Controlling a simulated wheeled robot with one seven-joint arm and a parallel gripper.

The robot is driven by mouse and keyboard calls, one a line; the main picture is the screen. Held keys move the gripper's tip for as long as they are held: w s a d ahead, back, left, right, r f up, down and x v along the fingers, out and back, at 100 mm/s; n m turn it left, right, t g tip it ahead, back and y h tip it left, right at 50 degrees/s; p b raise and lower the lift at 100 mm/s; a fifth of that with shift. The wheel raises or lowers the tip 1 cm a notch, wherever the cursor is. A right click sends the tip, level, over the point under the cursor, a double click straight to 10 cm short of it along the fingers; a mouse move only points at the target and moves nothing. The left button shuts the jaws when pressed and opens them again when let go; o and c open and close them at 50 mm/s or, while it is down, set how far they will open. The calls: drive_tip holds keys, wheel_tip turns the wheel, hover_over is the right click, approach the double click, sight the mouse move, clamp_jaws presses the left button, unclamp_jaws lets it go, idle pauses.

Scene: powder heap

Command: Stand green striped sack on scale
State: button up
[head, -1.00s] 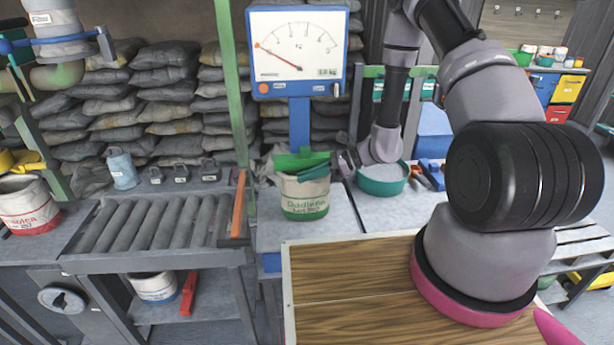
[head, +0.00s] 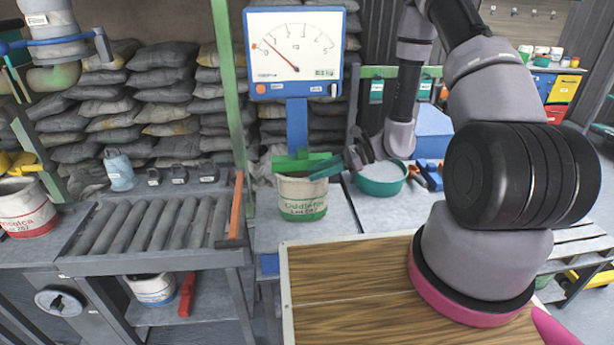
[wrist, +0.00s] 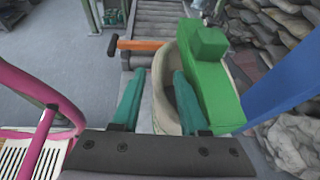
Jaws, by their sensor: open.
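In the wrist view, the fingers (wrist: 158,88) are spread with the pale sack rim (wrist: 160,70) and the green bar (wrist: 208,70) close to the right finger. Whether that finger touches the sack I cannot tell. The sack's base on the scale is partly hidden.
A teal bowl of pale powder (head: 381,180) stands right of the sack. A roller conveyor (head: 140,228) lies to the left, with an orange bar (head: 236,205) at its end. Small dark weights (head: 180,175) stand behind it. A wooden board (head: 340,290) fills the front.

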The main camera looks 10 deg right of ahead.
drive_tip(key=w+v, duration=0.1)
drive_tip(key=v, duration=0.7)
drive_tip(key=s+r+n+g+h, duration=0.1)
drive_tip(key=s+r+n+h, duration=0.25)
drive_tip(key=r, duration=0.65)
drive_tip(key=s+r+n+h, duration=0.25)
drive_tip(key=r+n, duration=0.25)
drive_tip(key=r, duration=0.4)
drive_tip(key=s+d+r+n+t+h, duration=0.2)
drive_tip(key=s+r, duration=0.4)
drive_tip(key=r, duration=0.3)
drive_tip(key=s+d+r+n+t+h, duration=0.3)
drive_tip(key=s+r+n+t, duration=0.1)
drive_tip(key=r, duration=0.4)
drive_tip(key=shift+s+r+t, duration=0.35)
drive_tip(key=shift+s+t, duration=0.15)
drive_tip(key=shift+s, duration=0.55)
drive_tip(key=shift+o, duration=0.3)
drive_tip(key=shift+d, duration=0.1)
